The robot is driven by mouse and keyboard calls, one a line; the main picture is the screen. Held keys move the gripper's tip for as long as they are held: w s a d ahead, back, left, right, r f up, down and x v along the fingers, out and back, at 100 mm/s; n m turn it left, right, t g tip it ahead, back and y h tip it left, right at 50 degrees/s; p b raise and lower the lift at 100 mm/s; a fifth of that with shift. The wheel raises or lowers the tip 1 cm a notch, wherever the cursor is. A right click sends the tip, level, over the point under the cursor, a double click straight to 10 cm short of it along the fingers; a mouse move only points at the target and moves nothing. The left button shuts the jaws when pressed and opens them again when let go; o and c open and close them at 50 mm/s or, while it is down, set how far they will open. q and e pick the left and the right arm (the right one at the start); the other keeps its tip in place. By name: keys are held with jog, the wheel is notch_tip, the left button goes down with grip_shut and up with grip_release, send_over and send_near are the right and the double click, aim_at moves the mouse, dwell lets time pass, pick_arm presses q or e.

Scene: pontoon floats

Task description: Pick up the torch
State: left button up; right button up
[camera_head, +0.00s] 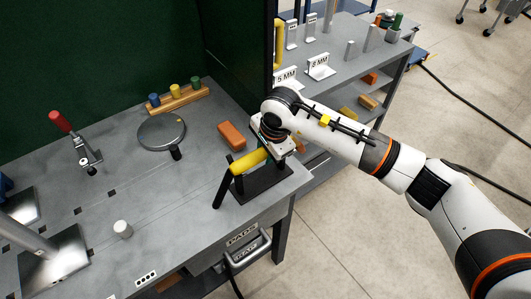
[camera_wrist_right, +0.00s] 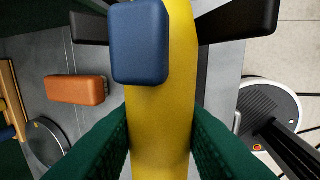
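The torch (camera_head: 247,162) has a yellow body and lies raised and tilted on a black stand (camera_head: 266,188) at the table's front right corner. In the right wrist view the yellow body (camera_wrist_right: 160,120) runs down the middle, with a blue block-shaped part (camera_wrist_right: 140,42) on it. My right gripper (camera_head: 268,156) is at the torch's right end. Its dark green fingers (camera_wrist_right: 160,135) lie against both sides of the yellow body with no visible gap, so it looks shut on it. The torch's far end is hidden by the gripper. My left gripper is out of view.
An orange block (camera_head: 232,135) lies behind the stand. A shelf unit (camera_head: 335,75) stands at the right. Open floor lies front right.

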jog(key=shift+w+r, duration=0.1)
jog(key=shift+r, duration=0.25)
jog(key=shift+c, duration=0.3)
notch_tip(320, 180, up, 8)
jog(key=b, duration=0.2)
jog(key=shift+b, duration=0.3)
jog(key=shift+r, duration=0.65)
jog(key=s+d+f+n, duration=0.2)
jog(key=s+d+n, duration=0.1)
jog(key=s+d, duration=0.2)
jog(key=s+d+f+n+g, duration=0.1)
jog(key=s+d+f+n, duration=0.2)
jog(key=d, duration=0.4)
jog(key=s+d+f+n+g+y, duration=0.1)
jog(key=s+d+f+n, duration=0.1)
jog(key=s+d+n, duration=0.2)
jog(key=s+d, duration=0.3)
jog(key=s, duration=0.1)
jog(key=shift+f+n, duration=0.25)
jog(key=shift+n, duration=0.15)
